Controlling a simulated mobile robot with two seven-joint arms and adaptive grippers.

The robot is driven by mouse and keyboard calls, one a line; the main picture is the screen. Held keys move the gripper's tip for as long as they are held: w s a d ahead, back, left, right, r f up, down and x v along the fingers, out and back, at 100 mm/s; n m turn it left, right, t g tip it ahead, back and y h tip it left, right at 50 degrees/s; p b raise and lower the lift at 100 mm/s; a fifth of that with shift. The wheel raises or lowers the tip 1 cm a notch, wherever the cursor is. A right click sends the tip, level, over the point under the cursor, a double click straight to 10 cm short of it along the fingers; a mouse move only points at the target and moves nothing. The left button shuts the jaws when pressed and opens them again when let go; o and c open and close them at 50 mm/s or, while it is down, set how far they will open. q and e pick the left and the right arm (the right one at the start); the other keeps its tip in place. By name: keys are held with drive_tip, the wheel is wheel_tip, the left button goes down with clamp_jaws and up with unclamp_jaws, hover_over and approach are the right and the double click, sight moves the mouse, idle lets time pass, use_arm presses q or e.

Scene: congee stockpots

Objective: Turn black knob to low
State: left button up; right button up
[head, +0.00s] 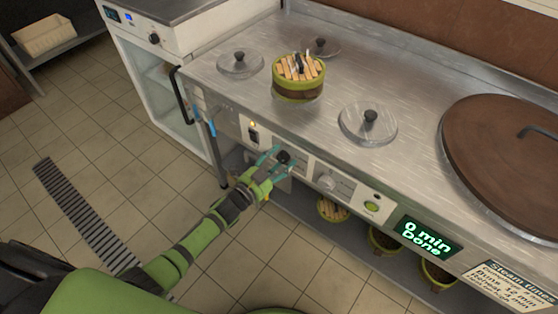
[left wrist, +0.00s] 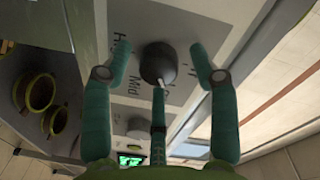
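The black knob (head: 283,157) sits on the front panel of the steel counter. In the left wrist view the black knob (left wrist: 158,63) shows a white pointer mark, with "Mid" and other partly hidden labels printed around it. My left gripper (head: 273,160) is at the knob in the head view. In the left wrist view the fingers of my left gripper (left wrist: 160,62) are spread on both sides of the knob, with gaps between them and it. A third teal finger part lies below the knob. My right gripper is in neither view.
A display (head: 428,238) reads "0 min Done". Glass lids, a bamboo steamer (head: 298,78) and a large brown lid (head: 505,150) are on the counter. Tiled floor lies open at left.

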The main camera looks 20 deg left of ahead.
use_arm(q)
drive_tip(key=shift+s+a, duration=0.15)
drive_tip(key=shift+s, duration=0.15)
drive_tip(key=v, duration=1.1)
drive_tip(key=shift+s, duration=0.2)
